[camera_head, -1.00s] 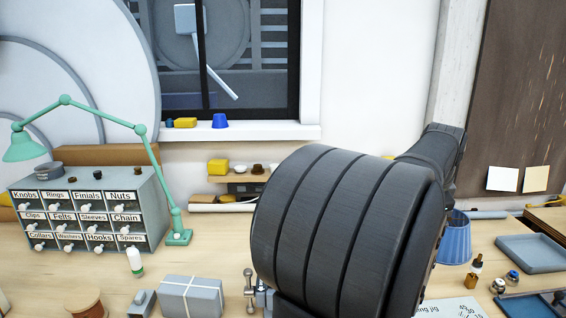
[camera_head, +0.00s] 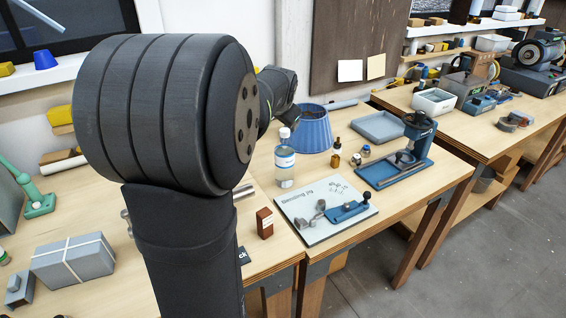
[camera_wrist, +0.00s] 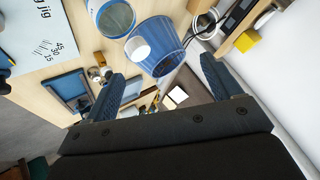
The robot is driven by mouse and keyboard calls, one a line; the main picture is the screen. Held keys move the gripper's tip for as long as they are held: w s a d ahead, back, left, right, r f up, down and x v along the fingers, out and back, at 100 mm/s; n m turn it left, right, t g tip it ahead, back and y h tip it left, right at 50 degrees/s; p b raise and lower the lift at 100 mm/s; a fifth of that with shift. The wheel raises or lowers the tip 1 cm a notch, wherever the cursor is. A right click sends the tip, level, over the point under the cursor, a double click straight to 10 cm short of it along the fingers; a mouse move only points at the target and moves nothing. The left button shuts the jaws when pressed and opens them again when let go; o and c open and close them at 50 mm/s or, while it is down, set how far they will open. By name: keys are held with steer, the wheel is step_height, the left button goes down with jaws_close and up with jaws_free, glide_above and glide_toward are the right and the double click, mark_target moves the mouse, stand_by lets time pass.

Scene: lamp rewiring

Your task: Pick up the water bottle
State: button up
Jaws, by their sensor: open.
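The water bottle (camera_head: 285,165) is clear with a white cap and a pale blue label. It stands upright on the workbench (camera_head: 262,262), just left of the blue bucket (camera_head: 308,133). In the wrist view the bottle (camera_wrist: 113,18) is at the upper left, its white cap overlapping the bucket (camera_wrist: 165,50). My gripper (camera_wrist: 162,66) is open, with nothing between its two blue-grey fingers. The bottle lies beyond the fingertips, above the left finger in the picture, and is not gripped. In the head view my arm hides the fingers.
A bending jig board (camera_head: 305,222) lies in front of the bottle, with a small brown box (camera_head: 264,223) left of it. Small bottles (camera_head: 336,159), a blue-grey tray (camera_head: 378,127) and a blue press (camera_head: 416,140) are to the right. A wrapped grey box (camera_head: 72,262) is at left.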

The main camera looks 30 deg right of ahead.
mark_target(283, 135)
steer(key=f+n+t+h, duration=0.1)
steer(key=f, duration=0.1)
steer(key=w+d+f+n+h, duration=0.1)
steer(key=f+n, duration=0.1)
steer(key=d+f+n+t+h, duration=0.1)
steer(key=f+h, duration=0.1)
steer(key=shift+w+f+n+t, duration=0.25)
steer(key=shift+f+n+t, duration=0.05)
steer(key=shift+s+f+h, duration=0.2)
steer(key=shift+f+h, duration=0.1)
steer(key=shift+f, duration=0.05)
steer(key=shift+n, duration=0.3)
step_height(283, 135, down, 4)
steer(key=shift+d+f, duration=0.1)
step_height(283, 135, down, 3)
steer(key=shift+r, duration=0.1)
steer(key=shift+x, duration=1)
steer(key=shift+w+d, duration=0.3)
steer(key=shift+w, duration=0.05)
steer(key=c, duration=1.4)
steer(key=shift+o, duration=0.2)
